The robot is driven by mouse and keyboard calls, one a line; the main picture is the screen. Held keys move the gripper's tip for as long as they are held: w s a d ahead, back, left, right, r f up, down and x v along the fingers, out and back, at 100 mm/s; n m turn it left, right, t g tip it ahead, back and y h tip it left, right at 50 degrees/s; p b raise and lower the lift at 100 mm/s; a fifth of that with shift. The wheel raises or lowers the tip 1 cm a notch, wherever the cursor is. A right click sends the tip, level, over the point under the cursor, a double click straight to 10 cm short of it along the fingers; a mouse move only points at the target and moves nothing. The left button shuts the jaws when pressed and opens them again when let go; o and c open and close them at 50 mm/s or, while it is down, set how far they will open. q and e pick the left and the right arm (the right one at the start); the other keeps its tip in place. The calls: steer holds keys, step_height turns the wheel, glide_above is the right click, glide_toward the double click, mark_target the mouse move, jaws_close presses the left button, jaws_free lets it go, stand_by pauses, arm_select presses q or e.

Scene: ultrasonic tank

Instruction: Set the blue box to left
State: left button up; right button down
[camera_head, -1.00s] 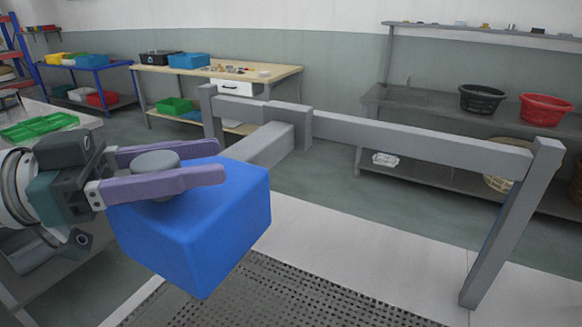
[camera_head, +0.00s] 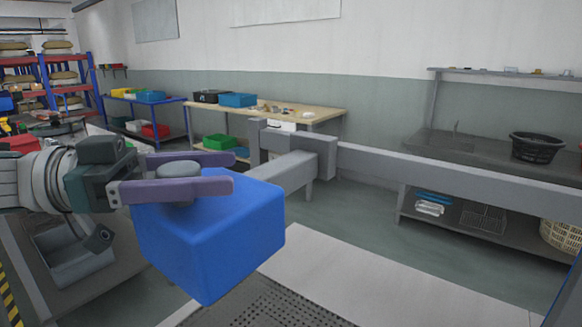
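The blue box (camera_head: 212,240) is a large rounded block with a grey round knob (camera_head: 180,170) on top, at the lower left of the head view. My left gripper (camera_head: 205,173) comes in from the left. Its two purple fingers lie on either side of the knob and appear shut on it. The box hangs tilted below the fingers, in front of the grey rail and above the perforated surface. Its underside is hidden. My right gripper is not in view.
A grey rail (camera_head: 450,172) with a bracket crosses behind the box to the right. A perforated dark surface (camera_head: 265,305) lies below. A wooden table (camera_head: 325,108) with bins, a grey sink bench (camera_head: 470,150) and shelves (camera_head: 60,75) stand farther back. Grey floor (camera_head: 350,215) shows between.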

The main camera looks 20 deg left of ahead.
arm_select(q)
steer(key=shift+o, duration=0.2)
steer(key=shift+s, duration=0.1)
steer(key=b+v, duration=0.3)
steer(key=v, duration=0.6)
steer(key=shift+a, duration=0.35)
steer(key=shift+s, duration=0.15)
